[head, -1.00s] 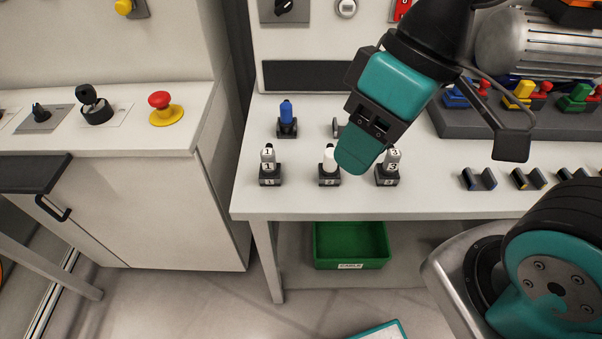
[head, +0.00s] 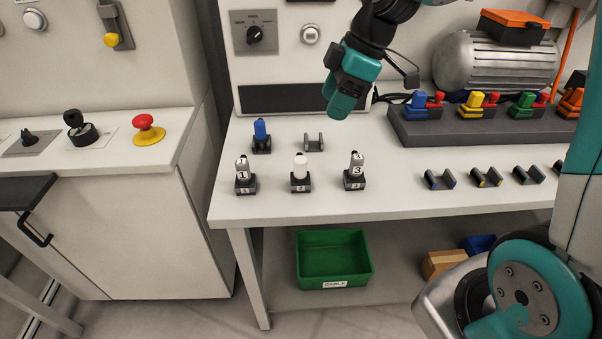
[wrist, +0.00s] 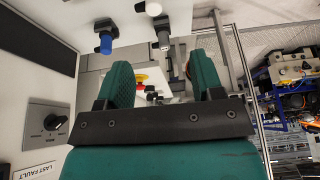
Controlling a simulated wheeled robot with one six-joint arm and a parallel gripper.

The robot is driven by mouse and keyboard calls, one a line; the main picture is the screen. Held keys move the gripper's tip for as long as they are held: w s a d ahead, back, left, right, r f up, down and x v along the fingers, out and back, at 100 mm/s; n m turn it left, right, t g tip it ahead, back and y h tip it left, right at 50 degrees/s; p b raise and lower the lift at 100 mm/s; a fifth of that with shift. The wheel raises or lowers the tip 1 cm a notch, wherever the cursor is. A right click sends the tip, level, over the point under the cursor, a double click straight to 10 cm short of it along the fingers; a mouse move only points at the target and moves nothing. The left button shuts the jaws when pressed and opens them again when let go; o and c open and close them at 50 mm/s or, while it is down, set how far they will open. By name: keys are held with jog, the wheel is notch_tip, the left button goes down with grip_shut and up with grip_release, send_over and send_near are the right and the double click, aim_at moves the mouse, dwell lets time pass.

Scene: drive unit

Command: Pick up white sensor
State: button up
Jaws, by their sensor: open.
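The white sensor (head: 300,167) stands upright in a black holder marked 2, in the middle of the front row on the white bench. Labelled sensors 1 (head: 242,172) and 3 (head: 356,166) stand on either side of it in similar holders. My gripper (head: 343,106) hangs above the back of the bench, behind and a little right of the white sensor, apart from it. In the wrist view my gripper (wrist: 162,85) is open, with nothing between its two teal fingers. I cannot tell which white-tipped piece there is the white sensor.
A blue sensor (head: 261,131) and an empty holder (head: 313,142) stand behind the front row. Several small holders (head: 487,177) lie right. A grey connector block (head: 470,125) and a motor (head: 495,65) stand behind. A green bin (head: 333,260) sits under the bench.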

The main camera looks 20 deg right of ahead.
aim_at(302, 159)
jog(key=p+x, duration=0.1)
jog(key=x, duration=1)
jog(key=shift+w+f, duration=0.2)
jog(key=shift+f, duration=0.2)
jog(key=shift+w+p+x, duration=0.15)
jog(key=shift+p+x, duration=0.35)
jog(key=shift+x, duration=0.8)
jog(key=shift+w+p+x, duration=0.2)
jog(key=shift+p+x, duration=0.3)
jog(key=shift+x, duration=0.8)
jog(key=shift+d, duration=0.2)
grip_shut()
